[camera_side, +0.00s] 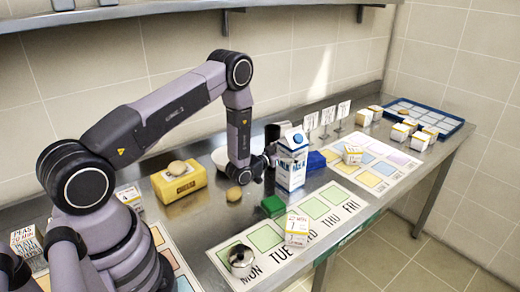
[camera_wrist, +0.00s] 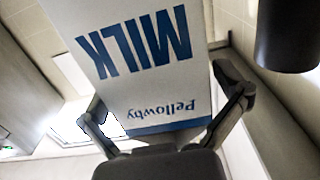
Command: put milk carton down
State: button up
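The milk carton (camera_side: 291,165) is white and blue with a blue cap. It stands upright in the side view, at the right of my gripper (camera_side: 263,164). In the wrist view the carton (camera_wrist: 140,60) fills the middle, with its lettering upside down. The fingers of my gripper (camera_wrist: 160,90) lie against its two side edges, so it is shut on the carton. The carton's base is near the counter (camera_side: 215,215), by the blue block (camera_side: 315,160) and behind the green block (camera_side: 272,206). I cannot tell whether the base touches the counter.
A weekday sheet (camera_side: 325,235) lies in front, with a small carton (camera_side: 297,229) and a metal jar (camera_side: 241,260) on it. Card stands (camera_side: 327,118) are behind right. A blue tray (camera_side: 455,123) is far right.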

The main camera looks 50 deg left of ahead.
jog(key=shift+r, duration=0.2)
jog(key=s, duration=0.6)
jog(key=shift+s+f, duration=0.15)
jog(key=shift+s, duration=0.35)
notch_tip(320, 180, up, 14)
jog(key=m+g, duration=0.1)
jog(key=g, duration=0.3)
send_over(284, 152)
jog(key=s+d, duration=0.1)
jog(key=d, duration=0.1)
jog(key=s+d+r+g, duration=0.2)
jog(key=s+r+g, duration=0.1)
jog(key=s+r, duration=0.5)
jog(key=s+d+r+g, duration=0.1)
jog(key=s+r, duration=0.1)
jog(key=s, duration=0.7)
jog(key=s+d+r+g, duration=0.2)
jog(key=s, duration=0.7)
jog(key=s+d+r+n+g, duration=0.1)
jog(key=s+r+g, duration=0.1)
jog(key=s, duration=0.7)
jog(key=shift+s+d+r, duration=0.2)
jog(key=shift+d+r, duration=0.15)
jog(key=shift+r, duration=0.1)
